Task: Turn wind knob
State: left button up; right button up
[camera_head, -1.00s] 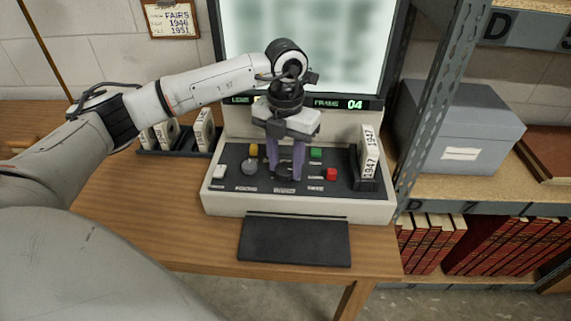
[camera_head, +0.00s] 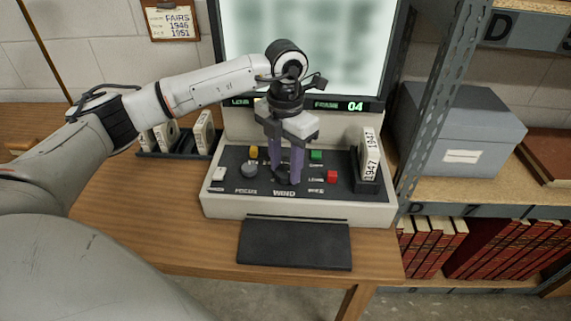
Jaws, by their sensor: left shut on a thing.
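The microfilm reader (camera_head: 228,204) stands on the wooden table, with its dark control panel facing me. The label WIND (camera_head: 284,193) is on the panel's front edge. My left gripper (camera_head: 286,180) points down at the panel just behind that label, its purple fingers shut on the wind knob. The fingers hide most of the knob. The frame display (camera_head: 355,105) reads 04. My right gripper is not in view.
A grey focus knob (camera_head: 249,169) is left of the fingers. Yellow, green (camera_head: 316,155) and red (camera_head: 332,176) buttons are close by.

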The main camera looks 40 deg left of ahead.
aim_at(285, 171)
pick_arm(q)
jog(key=o, duration=1.1)
jog(key=shift+c, duration=0.2)
notch_tip(285, 171, up, 10)
jog(key=shift+r, duration=0.25)
